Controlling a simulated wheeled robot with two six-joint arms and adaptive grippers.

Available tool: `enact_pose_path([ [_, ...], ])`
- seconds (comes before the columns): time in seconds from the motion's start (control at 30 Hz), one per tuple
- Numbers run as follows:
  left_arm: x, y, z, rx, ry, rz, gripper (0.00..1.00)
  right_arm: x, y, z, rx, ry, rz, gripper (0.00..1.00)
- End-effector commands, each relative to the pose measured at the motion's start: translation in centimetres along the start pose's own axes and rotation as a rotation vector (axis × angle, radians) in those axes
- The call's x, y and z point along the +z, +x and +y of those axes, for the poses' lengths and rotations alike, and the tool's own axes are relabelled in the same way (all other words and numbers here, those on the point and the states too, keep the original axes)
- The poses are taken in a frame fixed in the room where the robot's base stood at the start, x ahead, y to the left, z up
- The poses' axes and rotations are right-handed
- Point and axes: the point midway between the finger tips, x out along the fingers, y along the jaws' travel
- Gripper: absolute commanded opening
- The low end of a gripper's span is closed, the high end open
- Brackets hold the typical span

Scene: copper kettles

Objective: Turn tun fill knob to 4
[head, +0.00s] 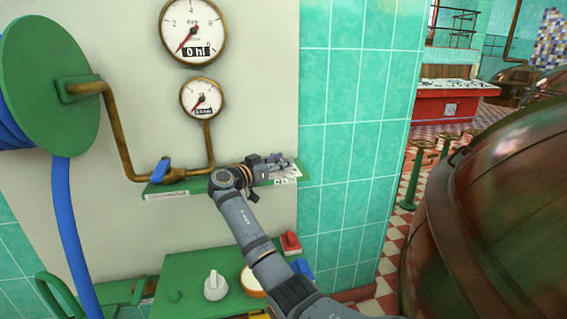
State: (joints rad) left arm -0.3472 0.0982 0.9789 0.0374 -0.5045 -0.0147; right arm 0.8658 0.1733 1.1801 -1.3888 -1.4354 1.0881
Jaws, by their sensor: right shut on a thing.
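My right gripper (280,165) is at the right end of a narrow green wall shelf (195,186), beside the tiled corner. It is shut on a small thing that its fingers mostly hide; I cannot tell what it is. A pale label (287,181) shows just below the fingers. A white knob (215,286) stands on the green panel below, apart from the gripper; its marking cannot be read. The large round gauge (194,30) reads "0 hl", its red needle pointing down left. My left gripper is not in view.
A smaller gauge (202,98) sits on a copper pipe with a blue valve handle (160,171). A green hose reel (45,85) is at left. A red box (290,243) is near my right arm. A copper kettle (490,220) fills the right side.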

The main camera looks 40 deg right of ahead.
Motion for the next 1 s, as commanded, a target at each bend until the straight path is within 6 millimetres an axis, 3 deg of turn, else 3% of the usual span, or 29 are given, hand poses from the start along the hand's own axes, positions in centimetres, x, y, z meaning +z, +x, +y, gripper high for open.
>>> enact_pose_path([
  [0.1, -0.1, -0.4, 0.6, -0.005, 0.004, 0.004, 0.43, 0.2, 0.0, 0.1, 0.004, -0.003, -0.003, 0.07],
  [0.13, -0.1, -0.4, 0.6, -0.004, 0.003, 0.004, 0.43, 0.2, 0.0, 0.1, 0.004, -0.003, -0.003, 0.42],
  [0.27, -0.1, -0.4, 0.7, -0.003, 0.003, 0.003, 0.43, 0.1, 0.0, 0.1, 0.003, -0.002, -0.002, 0.6],
  [0.57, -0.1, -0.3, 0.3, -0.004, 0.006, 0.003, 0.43, 0.1, -0.1, 0.0, 0.0, 0.0, -0.001, 0.61],
  [0.67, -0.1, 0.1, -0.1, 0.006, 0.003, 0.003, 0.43, 0.1, -0.9, 0.0, -0.001, 0.0, -0.002, 0.61],
  [1.0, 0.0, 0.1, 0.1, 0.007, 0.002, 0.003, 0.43, 0.1, -8.8, 0.0, -0.002, 0.0, -0.005, 0.61],
])
